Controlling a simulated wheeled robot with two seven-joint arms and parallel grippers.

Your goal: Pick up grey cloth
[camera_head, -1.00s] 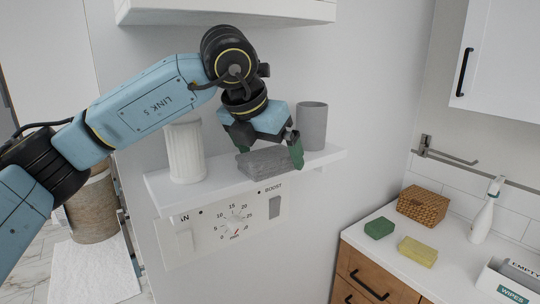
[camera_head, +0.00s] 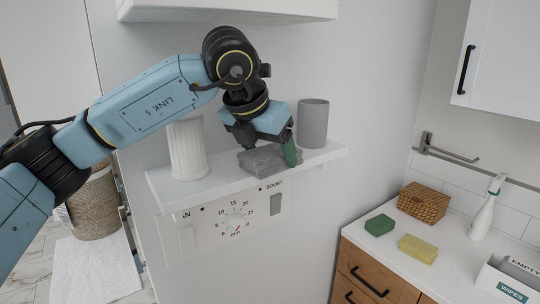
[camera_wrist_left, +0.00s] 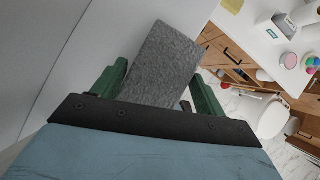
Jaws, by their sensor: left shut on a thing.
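The grey cloth (camera_head: 262,161) is a folded, rough-textured block at the middle of the white wall shelf (camera_head: 218,181). My left gripper (camera_head: 272,149) reaches down over it from above, with one green finger on its right side. In the left wrist view the cloth (camera_wrist_left: 165,65) lies between the two green fingers of my left gripper (camera_wrist_left: 158,90), which is shut on it. The cloth is at shelf level; I cannot tell whether it still touches the shelf. My right gripper is not in view.
A white ribbed vase (camera_head: 187,150) stands left of the cloth and a grey cup (camera_head: 313,124) close to its right. A white cabinet (camera_head: 225,9) hangs above. A dial panel (camera_head: 232,222) is below. The counter at right holds a basket (camera_head: 424,202) and sponges (camera_head: 380,225).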

